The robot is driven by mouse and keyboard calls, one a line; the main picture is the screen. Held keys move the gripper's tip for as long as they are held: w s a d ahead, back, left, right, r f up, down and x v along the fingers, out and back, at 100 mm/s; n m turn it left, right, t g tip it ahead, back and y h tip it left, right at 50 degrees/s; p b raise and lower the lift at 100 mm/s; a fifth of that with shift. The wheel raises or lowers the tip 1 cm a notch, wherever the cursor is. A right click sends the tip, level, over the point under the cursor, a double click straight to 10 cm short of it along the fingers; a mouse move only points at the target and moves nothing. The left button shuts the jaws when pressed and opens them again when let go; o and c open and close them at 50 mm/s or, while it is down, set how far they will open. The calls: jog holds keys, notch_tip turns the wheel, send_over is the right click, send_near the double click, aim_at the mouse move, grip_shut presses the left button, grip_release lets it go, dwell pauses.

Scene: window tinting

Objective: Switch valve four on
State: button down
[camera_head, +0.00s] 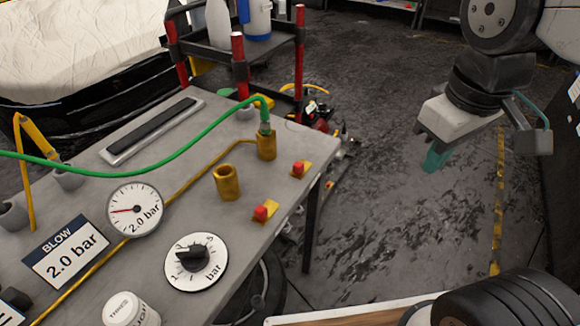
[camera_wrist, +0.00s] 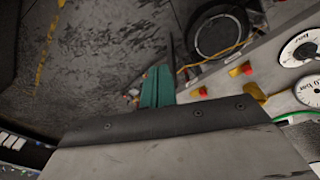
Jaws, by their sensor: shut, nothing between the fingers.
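My gripper (camera_head: 436,160), with teal fingers, is shut and empty over the floor, right of the bench and apart from both valves. Its fingers (camera_wrist: 157,88) also show in the wrist view.
On the grey bench (camera_head: 110,215) are a gauge (camera_head: 134,209), a bar dial (camera_head: 196,262) and two brass sockets; a green hose (camera_head: 150,172) runs to the farther socket (camera_head: 266,146). A black shelf with red posts (camera_head: 238,60) stands behind. Floor right of the bench is mostly clear.

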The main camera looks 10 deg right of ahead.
jog(key=w+a+f+n+h, duration=0.1)
jog(key=w+a+f+n, duration=0.2)
jog(key=w+a+n, duration=0.8)
jog(key=n+t, duration=0.1)
jog(key=n, duration=1.2)
send_near(298, 168)
jog(key=s+a+r, duration=0.2)
jog(key=s+a, duration=0.2)
jog(key=a, duration=0.1)
jog(key=shift+s+d+f, duration=0.2)
jog(key=shift+s, duration=0.05)
jog(key=x, duration=1)
jog(key=shift+d+f, duration=0.2)
jog(key=shift+d, duration=0.05)
jog(key=shift+w+d+r, duration=0.2)
jog(key=shift+w+d, duration=0.65)
jog(key=shift+w, duration=0.25)
jog(key=shift+w+d, duration=0.35)
jog(key=shift+w, duration=0.15)
